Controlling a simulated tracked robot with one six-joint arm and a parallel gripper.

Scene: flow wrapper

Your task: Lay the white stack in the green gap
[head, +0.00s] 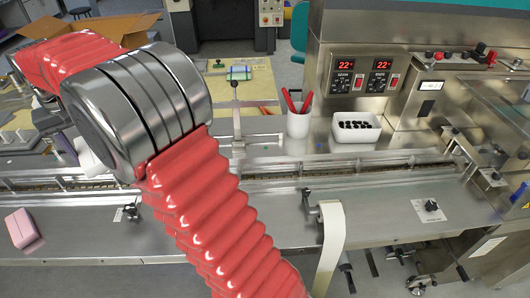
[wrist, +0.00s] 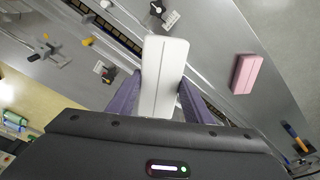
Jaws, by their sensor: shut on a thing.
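The white stack (wrist: 165,75) is a long white block with a lengthwise line down it. My gripper (wrist: 160,98) has purple fingers, one on each side of the stack, and is shut on it. The stack is held over the grey metal machine top, and its far end reaches toward the conveyor channel (wrist: 112,27). How high it is held I cannot tell. In the head view my arm covers most of the gripper and stack. I cannot make out a green gap in either view.
A pink block (head: 22,228) lies on the metal deck at the left; it also shows in the wrist view (wrist: 245,73). A white cup with red-handled tools (head: 298,122) and a white bin of dark pieces (head: 355,128) stand behind the conveyor channel (head: 300,178).

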